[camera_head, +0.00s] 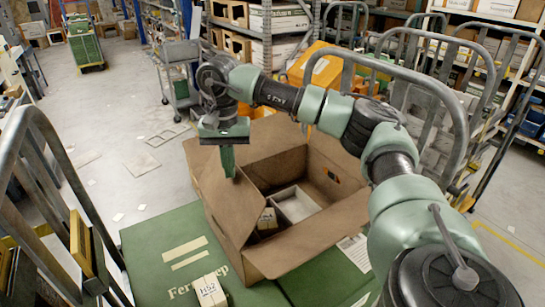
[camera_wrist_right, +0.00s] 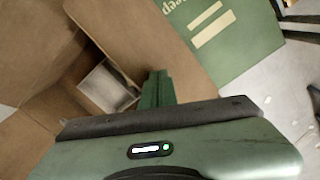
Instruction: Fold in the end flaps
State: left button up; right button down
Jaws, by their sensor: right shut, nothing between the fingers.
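A large open cardboard box (camera_head: 262,165) stands on a green surface (camera_head: 150,240). Its left flap (camera_head: 222,205) slopes outward, and its near flap (camera_head: 305,240) spreads toward me. A far flap (camera_head: 275,135) stands up behind the opening. Inside are a pale open carton (camera_head: 297,206) and a small labelled box (camera_head: 267,220). My right gripper (camera_head: 228,163) is shut and empty, pointing down at the far end of the left flap; I cannot tell whether it touches. In the right wrist view its fingers (camera_wrist_right: 157,90) lie over brown cardboard beside the pale carton (camera_wrist_right: 105,88). My left gripper is not in view.
A small labelled box (camera_head: 210,290) sits on the green surface in front. Metal-railed carts stand at the left (camera_head: 40,190) and right (camera_head: 440,75). Shelving (camera_head: 270,30) fills the back. Open floor (camera_head: 120,120) lies at the left.

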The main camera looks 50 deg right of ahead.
jog(key=shift+s+d, duration=0.15)
jog(key=shift+d, duration=0.45)
jog(key=shift+s+d, duration=0.15)
jog(key=shift+d, duration=0.4)
jog(key=shift+r, duration=0.1)
notch_tip(320, 180, up, 7)
jog(key=p, duration=0.5)
jog(key=shift+p, duration=0.4)
jog(key=shift+w+a, duration=0.1)
jog(key=shift+a, duration=0.05)
